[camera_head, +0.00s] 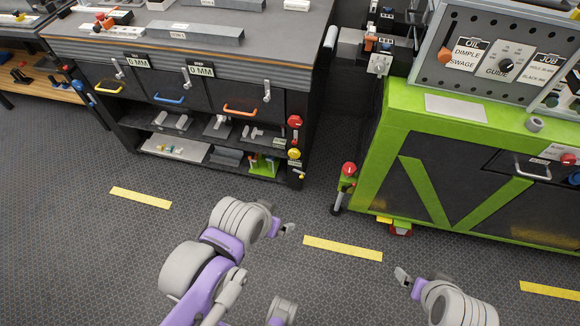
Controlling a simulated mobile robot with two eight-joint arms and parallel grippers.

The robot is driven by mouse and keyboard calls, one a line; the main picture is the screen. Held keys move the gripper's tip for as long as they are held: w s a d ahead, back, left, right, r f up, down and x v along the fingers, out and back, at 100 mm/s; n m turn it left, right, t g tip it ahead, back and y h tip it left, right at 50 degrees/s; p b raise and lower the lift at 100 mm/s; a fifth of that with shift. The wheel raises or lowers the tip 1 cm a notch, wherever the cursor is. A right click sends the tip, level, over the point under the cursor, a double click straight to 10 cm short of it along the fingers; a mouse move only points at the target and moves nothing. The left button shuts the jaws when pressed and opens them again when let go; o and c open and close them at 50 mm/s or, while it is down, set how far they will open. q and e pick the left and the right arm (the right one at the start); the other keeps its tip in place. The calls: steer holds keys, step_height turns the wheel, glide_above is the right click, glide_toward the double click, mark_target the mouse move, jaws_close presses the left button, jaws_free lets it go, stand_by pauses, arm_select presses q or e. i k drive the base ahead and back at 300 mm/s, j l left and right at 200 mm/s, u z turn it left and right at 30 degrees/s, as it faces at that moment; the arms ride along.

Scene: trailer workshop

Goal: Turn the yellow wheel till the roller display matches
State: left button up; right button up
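A small round yellow wheel or knob (294,154) is on the right front edge of the dark workbench, below a red knob (294,121). Two white plates reading "0 MM" are on the bench front, a left one (138,63) and a right one (200,71); I cannot tell whether either is the roller display. My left gripper (287,229) is over the floor in front of the bench, apart from the yellow wheel. My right gripper (405,279) is low over the floor in front of the green cabinet. Neither visibly holds anything; their finger gaps are unclear.
The dark workbench (280,40) has drawers with blue, yellow and orange handles and a lower shelf of parts. The green cabinet (395,130) stands at the right, with a red-topped post (348,169) by its left corner. Floor with yellow stripes (342,248) lies clear in front.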

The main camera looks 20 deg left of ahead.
mark_target(294, 153)
steer(key=k+l+u, duration=0.2)
steer(key=u, duration=0.25)
steer(key=k+l+u, duration=0.1)
steer(key=u, duration=0.3)
steer(key=k, duration=0.1)
